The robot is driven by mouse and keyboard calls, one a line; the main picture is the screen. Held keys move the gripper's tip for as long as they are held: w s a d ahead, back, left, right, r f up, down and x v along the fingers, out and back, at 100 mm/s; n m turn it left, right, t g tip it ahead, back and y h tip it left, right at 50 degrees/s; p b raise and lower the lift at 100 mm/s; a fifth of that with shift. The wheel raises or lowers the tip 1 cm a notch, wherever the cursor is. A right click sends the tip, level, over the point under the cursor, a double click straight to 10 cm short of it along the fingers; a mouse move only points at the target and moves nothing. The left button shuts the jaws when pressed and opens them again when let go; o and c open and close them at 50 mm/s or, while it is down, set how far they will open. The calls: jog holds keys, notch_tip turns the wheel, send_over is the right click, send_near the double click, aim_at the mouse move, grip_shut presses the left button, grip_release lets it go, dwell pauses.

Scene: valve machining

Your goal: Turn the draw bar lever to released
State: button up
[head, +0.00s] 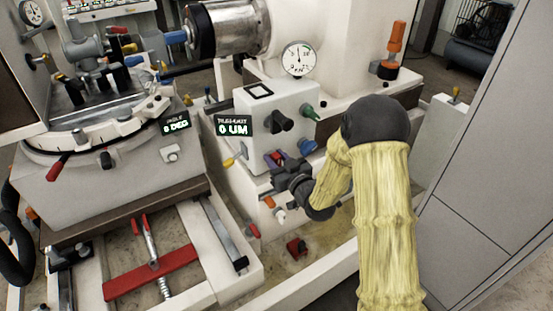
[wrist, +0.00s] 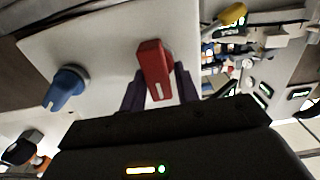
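A red lever (wrist: 153,70) with a pale slot near its end stands out from a white panel in the wrist view. I see no readable label on it, so I cannot confirm that it is the draw bar lever. My gripper (wrist: 159,72) is open, with one dark purple finger on each side of the lever. I cannot tell whether either finger touches it. In the head view my gripper (head: 279,159) is at the front of the white machine housing (head: 279,102), below its dials. The lever is mostly hidden there.
A blue knob (wrist: 65,88) is left of the lever in the wrist view; it also shows in the head view (head: 307,147). A black knob (head: 282,122) and a green-handled control (head: 309,111) are above my gripper. A yellow handle (head: 235,156) is close on the left.

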jog(key=c, duration=0.3)
jog(key=shift+d+m, duration=0.1)
jog(key=shift+m, duration=0.5)
jog(key=m, duration=0.3)
jog(key=shift+w+d+f, duration=0.15)
jog(key=shift+d, duration=0.1)
jog(key=m, duration=0.5)
jog(key=shift+w+d+f, duration=0.1)
jog(key=shift+d+f, duration=0.05)
jog(key=shift+d+f+m+p, duration=0.15)
jog(key=shift+m+p, duration=0.25)
jog(key=shift+m, duration=1.05)
jog(key=shift+a+f+m+p, duration=0.1)
jog(key=shift+f+m+p, duration=0.25)
jog(key=shift+m, duration=1.15)
jog(key=shift+d+f+m+p, duration=0.1)
jog(key=shift+m+p, duration=0.4)
jog(key=shift+m, duration=0.95)
